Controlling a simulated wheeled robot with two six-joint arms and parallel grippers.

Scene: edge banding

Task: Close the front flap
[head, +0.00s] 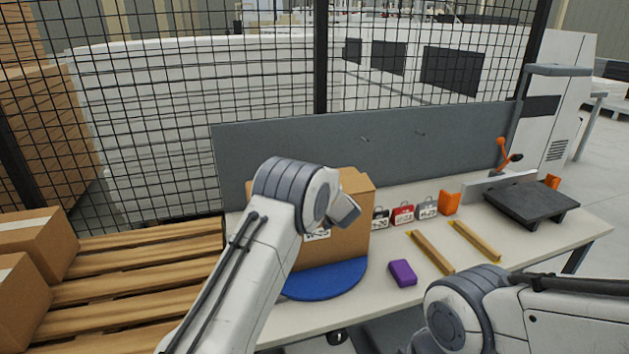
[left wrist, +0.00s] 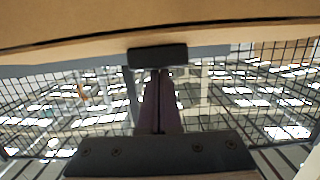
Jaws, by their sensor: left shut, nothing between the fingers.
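A cardboard box (head: 350,235) stands on a blue round plate (head: 325,282) on the worktable. My left arm crosses in front of it and hides much of its front and top, so I cannot tell how the front flap lies. My left gripper is hidden behind its wrist in the head view. In the left wrist view my left gripper (left wrist: 158,60) is shut and empty, its tip close below a cardboard panel (left wrist: 150,22) that spans the top. I cannot tell whether they touch. My right arm shows at lower right; its gripper is out of view.
A purple block (head: 402,273), two yellowish strips (head: 432,252) and several small labelled cases (head: 402,214) lie right of the box. A dark-topped stand (head: 532,202) is at the far right. A grey panel (head: 440,150) and mesh fence stand behind. A wooden pallet (head: 130,265) is at left.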

